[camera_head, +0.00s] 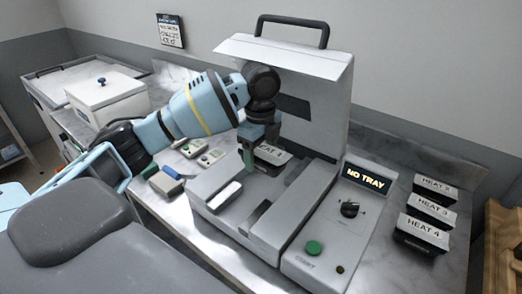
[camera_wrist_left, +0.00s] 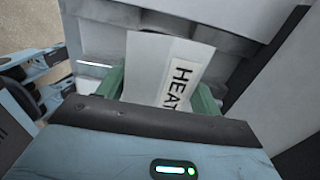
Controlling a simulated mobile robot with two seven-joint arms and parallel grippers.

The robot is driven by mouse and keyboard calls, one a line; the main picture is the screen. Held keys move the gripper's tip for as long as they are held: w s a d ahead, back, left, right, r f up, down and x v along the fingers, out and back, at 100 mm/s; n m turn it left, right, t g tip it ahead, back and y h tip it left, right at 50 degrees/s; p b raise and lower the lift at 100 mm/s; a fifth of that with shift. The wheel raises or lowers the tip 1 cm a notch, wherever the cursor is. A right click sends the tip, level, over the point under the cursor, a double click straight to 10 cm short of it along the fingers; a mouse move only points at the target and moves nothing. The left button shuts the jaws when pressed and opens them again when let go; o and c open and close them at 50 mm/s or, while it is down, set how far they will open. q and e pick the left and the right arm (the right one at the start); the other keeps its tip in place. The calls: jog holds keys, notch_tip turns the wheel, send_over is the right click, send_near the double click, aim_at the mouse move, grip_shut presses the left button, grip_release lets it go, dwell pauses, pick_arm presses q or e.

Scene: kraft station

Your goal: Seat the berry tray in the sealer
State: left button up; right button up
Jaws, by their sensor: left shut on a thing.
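The sealer (camera_head: 320,110) stands open on the counter, its lid raised, with a handle on top. Its display (camera_head: 367,180) reads "NO TRAY". My left gripper (camera_head: 252,155) reaches over the sealer bed, in front of the raised lid. Its green fingers are shut on a block labelled "HEAT" (camera_head: 272,153); the block also shows between the fingers in the left wrist view (camera_wrist_left: 145,65). Its number is not readable. I cannot tell if the block touches the bed. I cannot make out a berry tray. My right gripper is not in view.
Blocks labelled HEAT 2 (camera_head: 435,188), HEAT 3 (camera_head: 431,210) and HEAT 4 (camera_head: 424,233) sit right of the sealer. A green button (camera_head: 313,248) and a black knob (camera_head: 350,209) are on its panel. A white lidded box (camera_head: 105,97) stands at the left.

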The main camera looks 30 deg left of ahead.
aim_at(260, 186)
pick_arm(q)
jog(key=shift+w+f+b, duration=0.1)
jog(key=shift+f+b, duration=0.25)
jog(key=shift+f, duration=3.65)
jog(key=o, duration=1.3)
jog(key=shift+o, duration=0.2)
jog(key=shift+r+p, duration=0.35)
jog(key=shift+r, duration=4.15)
